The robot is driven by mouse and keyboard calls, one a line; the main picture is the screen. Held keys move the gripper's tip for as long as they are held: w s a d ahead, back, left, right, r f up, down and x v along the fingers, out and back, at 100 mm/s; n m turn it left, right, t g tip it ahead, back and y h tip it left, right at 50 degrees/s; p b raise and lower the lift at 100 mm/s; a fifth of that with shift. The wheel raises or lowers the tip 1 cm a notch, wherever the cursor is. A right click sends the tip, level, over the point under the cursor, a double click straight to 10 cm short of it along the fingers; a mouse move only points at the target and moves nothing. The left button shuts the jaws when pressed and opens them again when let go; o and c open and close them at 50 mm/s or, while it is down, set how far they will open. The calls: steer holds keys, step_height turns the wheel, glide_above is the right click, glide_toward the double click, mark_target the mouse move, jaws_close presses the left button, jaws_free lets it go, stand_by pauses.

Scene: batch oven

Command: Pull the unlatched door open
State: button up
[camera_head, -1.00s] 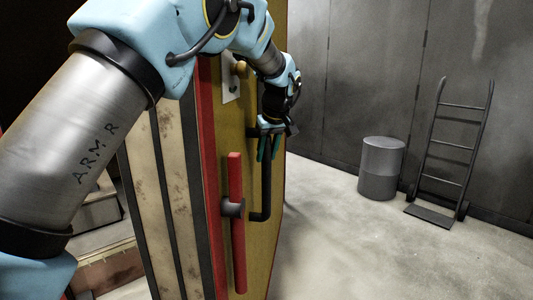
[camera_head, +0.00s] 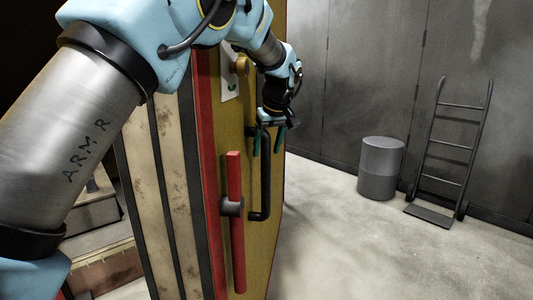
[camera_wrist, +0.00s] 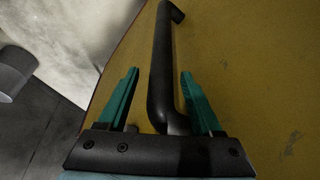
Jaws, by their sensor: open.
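The oven door (camera_head: 262,235) has a mustard-yellow face with a red edge strip, and stands swung out, its cream, stained inner side (camera_head: 170,190) showing. A black bar handle (camera_head: 265,185) is fixed upright on the yellow face. A red latch lever (camera_head: 236,220) stands upright on a grey pivot at the door's edge. My gripper (camera_head: 269,142) is at the top of the black handle. In the wrist view its teal fingers (camera_wrist: 158,100) are spread with the handle (camera_wrist: 162,60) running between them; a gap shows on both sides.
A grey drum (camera_head: 381,168) and a black hand truck (camera_head: 448,150) stand by the dark wall at the right. The concrete floor (camera_head: 350,245) right of the door is clear. The dark oven opening with a ledge is at the left.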

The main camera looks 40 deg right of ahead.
steer(key=b+v, duration=0.1)
steer(key=v, duration=0.8)
steer(key=shift+b, duration=0.3)
